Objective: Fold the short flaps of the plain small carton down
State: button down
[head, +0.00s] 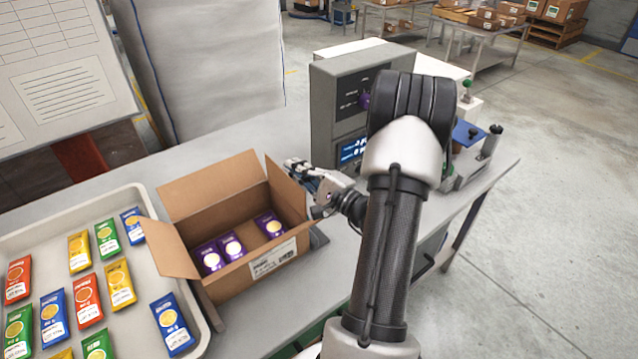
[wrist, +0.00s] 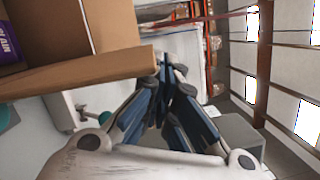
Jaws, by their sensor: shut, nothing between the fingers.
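The plain small carton (head: 232,275) stands open on the grey table, with purple packets (head: 231,246) inside. Its left short flap (head: 170,250) leans outward. Its right short flap (head: 286,192) stands up, and the back long flap (head: 213,184) also stands up. My gripper (head: 292,165) is shut and empty, just beyond the right short flap at the carton's back right corner. In the wrist view the shut fingers (wrist: 166,82) are beside a cardboard edge (wrist: 85,74); whether they touch it I cannot tell.
A pale tray (head: 140,197) of coloured packets (head: 86,300) lies left of the carton. A grey weigher with a display (head: 345,105) stands behind my gripper, and a blue-topped device (head: 466,133) stands to the right. Bare table (head: 310,285) shows in front of my arm.

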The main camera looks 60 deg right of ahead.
jog(key=shift+w+a+r+n+b, duration=0.1)
jog(key=shift+w+a+n+b, duration=0.1)
jog(key=shift+a, duration=0.2)
jog(key=shift+w+a+r+n+b, duration=0.1)
jog(key=shift+a+b, duration=0.05)
jog(key=shift+a, duration=0.25)
